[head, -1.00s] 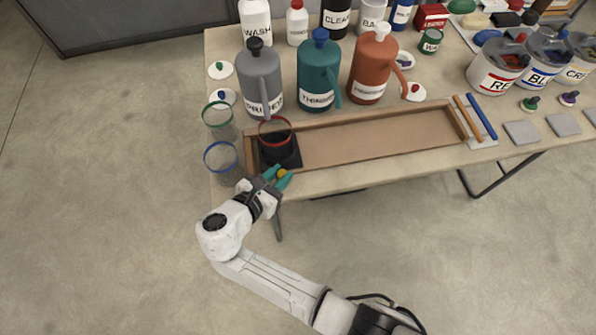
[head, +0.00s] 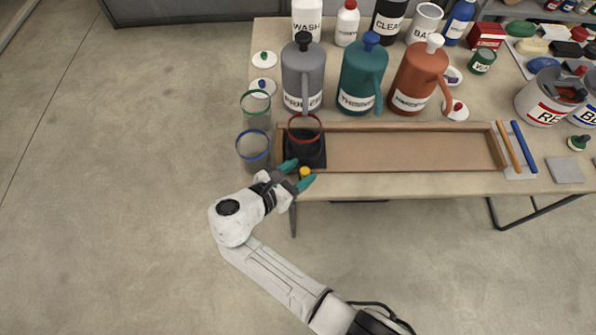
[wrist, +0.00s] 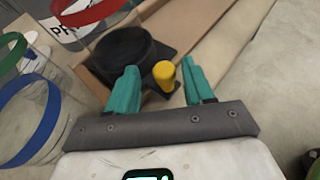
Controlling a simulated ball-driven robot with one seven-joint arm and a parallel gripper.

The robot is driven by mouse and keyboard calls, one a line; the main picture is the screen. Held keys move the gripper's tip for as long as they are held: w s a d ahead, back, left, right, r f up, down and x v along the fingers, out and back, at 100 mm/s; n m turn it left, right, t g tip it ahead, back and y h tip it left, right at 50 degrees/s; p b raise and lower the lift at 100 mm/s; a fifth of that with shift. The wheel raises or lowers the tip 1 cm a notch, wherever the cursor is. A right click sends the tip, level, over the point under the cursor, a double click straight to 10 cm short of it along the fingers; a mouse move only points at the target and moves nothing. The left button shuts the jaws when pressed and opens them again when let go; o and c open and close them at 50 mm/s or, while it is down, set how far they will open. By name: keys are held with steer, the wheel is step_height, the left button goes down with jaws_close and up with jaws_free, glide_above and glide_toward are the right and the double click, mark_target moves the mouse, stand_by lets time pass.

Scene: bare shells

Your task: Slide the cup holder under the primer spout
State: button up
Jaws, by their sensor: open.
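The black cup holder (head: 306,152) sits at the left end of the wooden tray, in front of the grey primer jug (head: 302,70). A clear cup with a red rim (head: 304,129) stands in it. The holder's yellow knob (head: 305,171) sticks out at the front. My gripper (head: 298,174) is open, its teal fingers either side of the knob. In the wrist view the yellow knob (wrist: 165,75) stands between the open fingers, with a gap on each side. The primer spout itself is hard to make out.
The wooden tray (head: 420,170) is empty to the right of the holder. A green-rimmed cup (head: 256,112) and a blue-rimmed cup (head: 253,150) stand just left. Teal thinner (head: 361,75) and red-brown (head: 416,75) jugs stand behind the tray.

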steer(key=v, duration=1)
steer(key=shift+s+a+b, duration=0.25)
steer(key=shift+s+b, duration=0.05)
steer(key=shift+b, duration=0.1)
steer(key=s+d+f+m+g+y, duration=0.2)
steer(key=s+d+f+m+g, duration=0.15)
steer(key=d+m, duration=0.45)
steer(key=s+d+f+m+g+y, duration=0.15)
steer(key=d+f+m+g, duration=0.3)
steer(key=d, duration=0.65)
steer(key=s+d+r+m+y, duration=0.3)
steer(key=s+d+m+y, duration=0.2)
steer(key=s+d+m, duration=0.8)
steer(key=shift+s+d+r+m+y, duration=0.2)
steer(key=shift+s+d+m+y, duration=0.15)
steer(key=shift+d+m, duration=0.7)
